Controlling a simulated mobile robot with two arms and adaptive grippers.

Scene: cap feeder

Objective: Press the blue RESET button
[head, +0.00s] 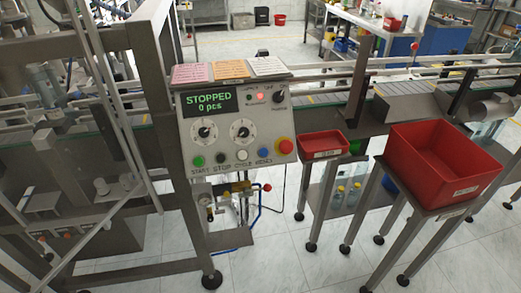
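A large red mushroom button (285,146) sits just right of the blue one. The display (209,104) reads "STOPPED 0 pts". A red lamp (260,97) is lit on the panel. Nothing covers the blue button. Neither of my grippers is in view.
A small red bin (322,141) and a large red bin (445,160) stand on metal stands right of the panel. Metal frame posts (152,75) rise at the left. A conveyor (330,92) runs behind. Tiled floor (290,262) is open in front.

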